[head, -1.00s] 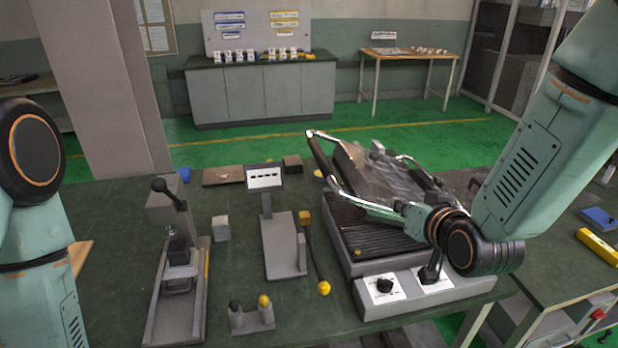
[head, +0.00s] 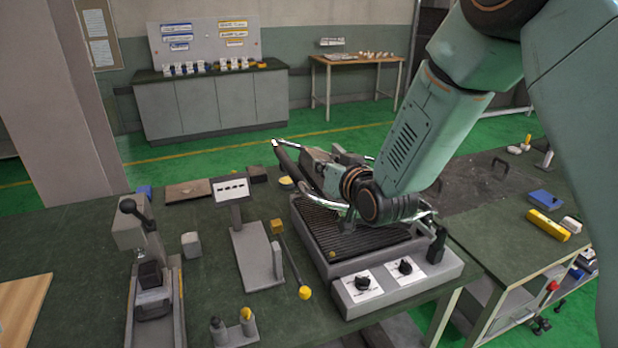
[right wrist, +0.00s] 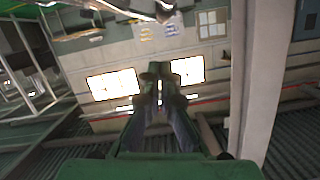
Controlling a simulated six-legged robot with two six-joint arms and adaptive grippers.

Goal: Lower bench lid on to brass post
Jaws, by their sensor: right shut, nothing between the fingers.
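The bench lid, with a chrome frame (head: 328,204) and a dark bar (head: 290,160) at its left, is raised above the ribbed plate of the grey heating bench (head: 405,285) in the head view. My right arm hides much of it. A small brass-coloured post (head: 332,255) shows at the plate's front left edge; the lid is apart from it. My right gripper is over the bench beside the lid, its fingertips hard to make out in the head view. In the right wrist view its fingers (right wrist: 160,77) are together and empty. My left gripper is out of view.
A yellow block (head: 547,225) lies at the right.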

